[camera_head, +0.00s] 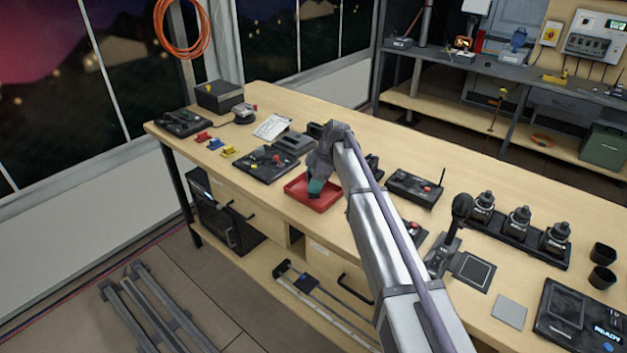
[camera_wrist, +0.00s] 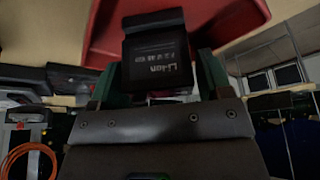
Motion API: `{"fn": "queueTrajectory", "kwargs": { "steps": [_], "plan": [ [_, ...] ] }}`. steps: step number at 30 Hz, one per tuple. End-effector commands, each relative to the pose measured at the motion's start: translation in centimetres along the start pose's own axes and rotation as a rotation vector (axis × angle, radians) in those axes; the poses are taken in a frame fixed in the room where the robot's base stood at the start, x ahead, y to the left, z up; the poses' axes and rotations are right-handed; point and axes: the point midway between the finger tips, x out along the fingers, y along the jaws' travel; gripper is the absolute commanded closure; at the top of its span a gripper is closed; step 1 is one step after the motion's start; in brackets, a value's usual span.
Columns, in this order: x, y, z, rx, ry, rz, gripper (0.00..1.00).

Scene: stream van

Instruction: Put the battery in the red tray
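The battery (camera_wrist: 158,62), a dark block with a "Li-Ion" label, sits between the green fingers of my gripper (camera_wrist: 160,82) in the wrist view. The fingers are closed on its sides. The red tray (camera_wrist: 215,42) fills the top of that view, just beyond the battery. In the head view my gripper (camera_head: 316,188) is over the red tray (camera_head: 298,190) on the wooden bench. The battery is mostly hidden there by my wrist. I cannot tell whether the battery touches the tray floor.
A dark panel (camera_head: 262,165) lies left of the tray on the bench (camera_head: 345,228). Small red, blue and yellow pieces (camera_head: 228,151) lie at the left.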

Motion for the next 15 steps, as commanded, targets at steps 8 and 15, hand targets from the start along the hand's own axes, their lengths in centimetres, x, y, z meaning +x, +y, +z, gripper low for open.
{"fn": "queueTrajectory", "kwargs": {
  "steps": [8, 15],
  "plan": [
    [0.0, 0.0, 0.0, 0.000, 0.000, 0.000, 0.15],
    [-1.5, 0.0, -0.3, 0.001, 0.000, 0.000, 0.15]
  ]
}}
